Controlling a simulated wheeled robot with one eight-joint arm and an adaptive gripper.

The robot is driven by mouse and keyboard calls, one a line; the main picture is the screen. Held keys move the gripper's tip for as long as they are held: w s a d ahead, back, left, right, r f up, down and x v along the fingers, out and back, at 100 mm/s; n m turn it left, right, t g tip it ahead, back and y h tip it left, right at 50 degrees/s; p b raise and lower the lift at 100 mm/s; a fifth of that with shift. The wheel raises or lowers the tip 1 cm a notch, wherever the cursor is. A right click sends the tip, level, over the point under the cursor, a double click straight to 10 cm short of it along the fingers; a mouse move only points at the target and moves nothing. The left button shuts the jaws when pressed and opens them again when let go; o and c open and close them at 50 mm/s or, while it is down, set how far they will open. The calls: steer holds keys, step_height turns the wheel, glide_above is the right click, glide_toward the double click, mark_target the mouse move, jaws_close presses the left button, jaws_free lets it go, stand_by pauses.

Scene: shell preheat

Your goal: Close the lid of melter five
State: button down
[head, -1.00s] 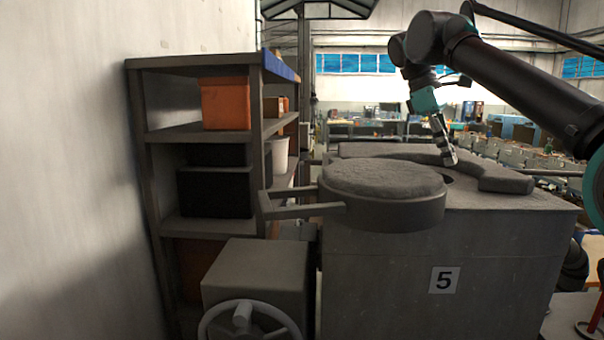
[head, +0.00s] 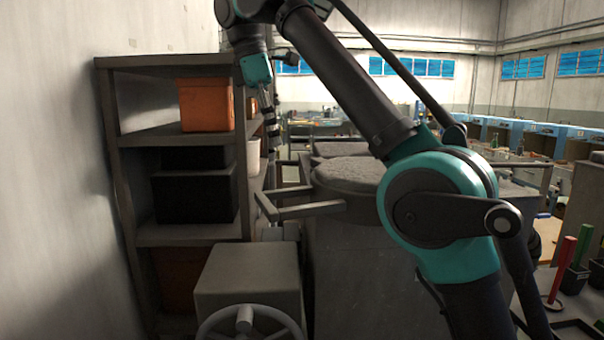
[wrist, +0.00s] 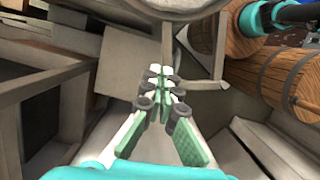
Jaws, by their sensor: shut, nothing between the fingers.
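Melter five (head: 345,270) is the large grey block right of centre in the head view, its number hidden behind my arm. Its round, thick lid (head: 345,173) sits swung out toward the camera and left, with a bar handle (head: 310,210) sticking out to the left. My arm covers the lid's right side and the melter's opening. My gripper (head: 275,152) is shut and empty, pointing down beyond the handle, near the shelf. In the wrist view my gripper's (wrist: 163,74) fingertips are together beside grey bars; whether they touch is unclear.
A shelf rack (head: 108,130) with an orange box (head: 206,104) and black boxes (head: 195,198) stands at left, close to my gripper. A grey box (head: 248,275) with a handwheel (head: 245,322) stands in front. Red and green upright tools (head: 560,265) are at right.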

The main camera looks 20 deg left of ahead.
mark_target(308, 186)
steer(key=w+d+f, duration=0.1)
steer(key=f, duration=0.2)
steer(key=d+f, duration=0.2)
steer(key=w+d+f, duration=0.1)
steer(key=f, duration=0.2)
steer(key=shift+w+d+f, duration=0.25)
steer(key=shift+w+f, duration=0.1)
steer(key=shift+w+d, duration=0.25)
steer(key=shift+d, duration=0.25)
